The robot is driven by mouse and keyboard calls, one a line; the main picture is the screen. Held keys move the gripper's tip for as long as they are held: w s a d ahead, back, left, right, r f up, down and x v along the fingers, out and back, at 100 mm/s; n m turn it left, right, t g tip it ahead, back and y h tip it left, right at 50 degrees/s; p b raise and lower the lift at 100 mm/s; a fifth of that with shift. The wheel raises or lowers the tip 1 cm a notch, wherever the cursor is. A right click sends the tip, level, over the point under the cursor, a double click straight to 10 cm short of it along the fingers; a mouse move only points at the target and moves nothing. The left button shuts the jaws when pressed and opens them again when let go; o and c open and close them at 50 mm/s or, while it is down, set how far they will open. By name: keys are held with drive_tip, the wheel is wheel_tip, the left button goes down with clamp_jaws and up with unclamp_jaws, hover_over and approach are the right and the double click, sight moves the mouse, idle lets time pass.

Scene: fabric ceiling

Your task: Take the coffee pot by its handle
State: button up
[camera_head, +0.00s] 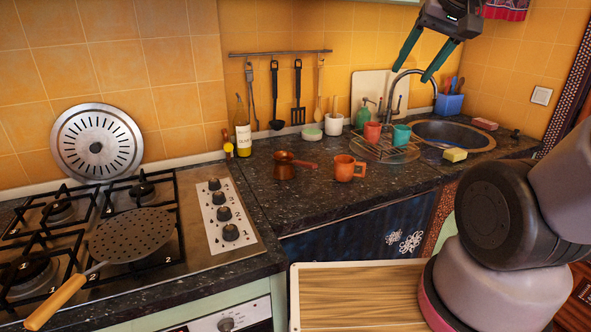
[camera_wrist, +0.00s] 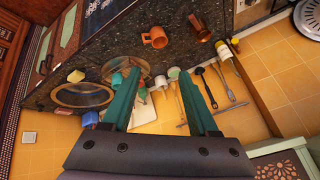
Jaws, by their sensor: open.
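The coffee pot (camera_head: 285,170) is a small copper-brown pot standing upright on the dark counter, just right of the stove. Its short handle (camera_head: 305,164) points to the right, toward an orange mug. In the wrist view, which is turned over, the pot (camera_wrist: 202,33) shows near the top, right of the mug. My gripper (camera_head: 413,71) is open and empty, high above the counter near the sink faucet, well to the right of the pot and apart from it. Its two green fingers (camera_wrist: 162,80) spread wide in the wrist view.
The orange mug (camera_head: 345,168) stands close right of the pot. A bottle (camera_head: 242,133) stands behind it to the left. A dish rack (camera_head: 385,150) with cups lies before the sink (camera_head: 450,133). A skimmer (camera_head: 132,236) rests on the stove. The counter's front strip is clear.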

drive_tip(key=w+a+f+n, duration=0.2)
drive_tip(key=w+f, duration=0.1)
drive_tip(key=w, duration=0.3)
drive_tip(key=n+g, duration=0.3)
drive_tip(key=n, duration=0.4)
hover_over(308, 163)
drive_tip(key=s+d, duration=0.1)
drive_tip(key=shift+y, duration=0.3)
wheel_tip(308, 163, down, 22)
drive_tip(key=shift+d+r, duration=0.1)
drive_tip(key=shift+r, duration=0.05)
drive_tip(key=shift+n, duration=0.3)
drive_tip(key=x, duration=0.5)
drive_tip(key=shift+x, duration=2.95)
clamp_jaws()
